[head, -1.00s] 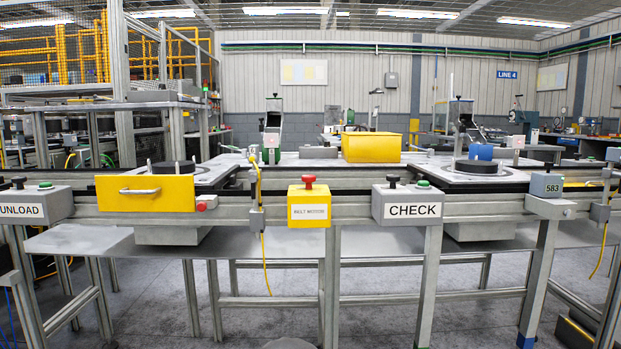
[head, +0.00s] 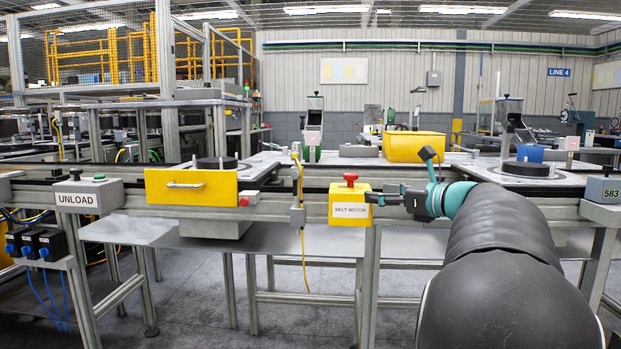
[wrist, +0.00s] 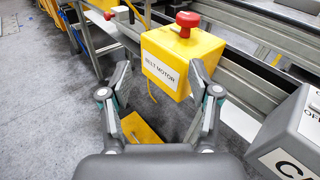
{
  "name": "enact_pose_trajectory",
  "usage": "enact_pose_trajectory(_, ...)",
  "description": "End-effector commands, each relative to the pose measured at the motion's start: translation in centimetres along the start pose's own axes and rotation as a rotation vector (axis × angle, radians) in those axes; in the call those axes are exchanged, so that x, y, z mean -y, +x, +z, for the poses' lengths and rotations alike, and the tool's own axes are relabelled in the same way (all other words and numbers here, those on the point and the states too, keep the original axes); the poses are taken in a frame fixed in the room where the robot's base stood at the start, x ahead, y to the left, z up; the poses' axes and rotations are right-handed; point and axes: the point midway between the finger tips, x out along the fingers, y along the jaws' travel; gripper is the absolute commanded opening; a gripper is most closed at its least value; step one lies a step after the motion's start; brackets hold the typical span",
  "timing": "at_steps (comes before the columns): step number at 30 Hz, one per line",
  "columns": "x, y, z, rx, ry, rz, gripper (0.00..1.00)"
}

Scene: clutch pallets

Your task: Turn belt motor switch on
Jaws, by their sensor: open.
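The belt motor box (head: 349,208) is yellow with a white label and is fixed to the front rail of the line. A red mushroom knob (head: 350,178) stands on its top. In the wrist view, the box (wrist: 182,60) is ahead of my gripper, with the red knob (wrist: 188,20) on top. My gripper (wrist: 159,72) is open and empty, its two fingers apart, pointing toward the box's labelled face. In the head view, my gripper (head: 383,197) is just right of the box. I cannot tell whether a fingertip touches it.
The UNLOAD box (head: 88,194) is at the left, and a yellow drawer front (head: 190,188) with a red button (head: 244,201) is left of the box. A cable-fed sensor (head: 297,205) hangs between them.

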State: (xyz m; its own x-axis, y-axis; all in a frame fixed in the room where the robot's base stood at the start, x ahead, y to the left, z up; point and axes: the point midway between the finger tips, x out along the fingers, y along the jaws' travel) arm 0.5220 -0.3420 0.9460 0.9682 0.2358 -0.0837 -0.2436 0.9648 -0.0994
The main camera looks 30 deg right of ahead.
Motion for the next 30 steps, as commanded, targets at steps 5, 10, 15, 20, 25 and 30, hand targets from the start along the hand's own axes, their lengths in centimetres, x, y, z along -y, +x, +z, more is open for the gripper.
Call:
enact_pose_trajectory(5,3.6,-1.9,0.9,0.077,0.097,-0.051,0.62)
enact_pose_trajectory(10,3.8,-0.7,1.1,0.084,0.106,-0.050,0.62)
enact_pose_trajectory(15,3.9,2.2,1.4,0.083,0.104,-0.048,0.62)
enact_pose_trajectory(20,4.0,5.3,1.6,0.082,0.104,-0.048,0.62)
enact_pose_trajectory(25,4.2,8.3,1.9,0.082,0.103,-0.049,0.62)
enact_pose_trajectory(30,4.4,10.5,2.0,0.082,0.102,-0.050,0.62)
